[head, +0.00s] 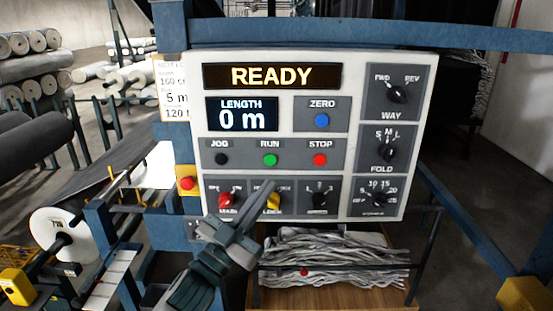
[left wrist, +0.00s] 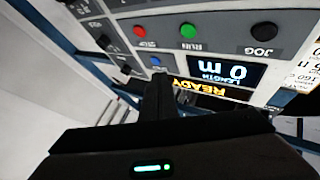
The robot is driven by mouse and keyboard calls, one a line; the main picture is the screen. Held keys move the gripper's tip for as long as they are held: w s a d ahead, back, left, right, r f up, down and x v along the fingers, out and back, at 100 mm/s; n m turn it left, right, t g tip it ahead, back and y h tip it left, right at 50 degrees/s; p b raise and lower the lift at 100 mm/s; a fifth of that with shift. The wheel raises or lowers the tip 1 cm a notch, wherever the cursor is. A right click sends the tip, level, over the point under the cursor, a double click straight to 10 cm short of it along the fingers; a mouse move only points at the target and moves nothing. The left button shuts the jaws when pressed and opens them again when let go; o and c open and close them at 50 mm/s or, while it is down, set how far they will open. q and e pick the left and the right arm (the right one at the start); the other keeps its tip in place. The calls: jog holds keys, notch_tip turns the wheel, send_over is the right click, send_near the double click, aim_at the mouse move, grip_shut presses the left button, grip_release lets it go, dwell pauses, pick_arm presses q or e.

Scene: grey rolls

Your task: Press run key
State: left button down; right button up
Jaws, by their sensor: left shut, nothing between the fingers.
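The green run key (head: 270,160) sits under the label RUN in the middle row of the white control panel (head: 420,120). It also shows in the left wrist view (left wrist: 187,31), unobstructed. My left gripper (head: 268,190) is shut and empty, its tips in front of the panel's lower row, a little below the run key in the head view. In the left wrist view its dark fingers (left wrist: 158,88) point toward the panel. I cannot tell whether the tips touch the panel. The display (head: 272,76) reads READY and the length display (head: 242,114) reads 0 m. My right gripper is not in view.
The black jog key (head: 221,158) and red stop key (head: 320,159) flank the run key. The blue zero key (head: 321,121) is above. A red knob (head: 227,199) and a yellow knob (head: 273,201) are near my gripper. A red emergency button (head: 187,183) is left.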

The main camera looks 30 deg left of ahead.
pick_arm(q)
jog(key=shift+a, duration=0.1)
jog(key=shift+w, duration=0.1)
dwell(0.3)
jog(key=b, duration=0.1)
send_near(270, 160)
jog(key=w+d+r, duration=0.3)
jog(key=r, duration=0.1)
jog(key=shift+w+a+f, duration=0.2)
jog(key=shift+w, duration=0.45)
jog(key=shift+w+a, duration=0.1)
jog(key=shift+w, duration=0.05)
dwell(1.5)
jog(key=shift+w+a, duration=0.15)
jog(key=shift+w, duration=0.05)
jog(key=shift+w+a, duration=0.2)
jog(key=shift+w, duration=0.15)
dwell(1.0)
jog(key=shift+s, duration=0.1)
dwell(0.3)
jog(key=shift+s+d, duration=0.4)
jog(key=shift+s, duration=0.2)
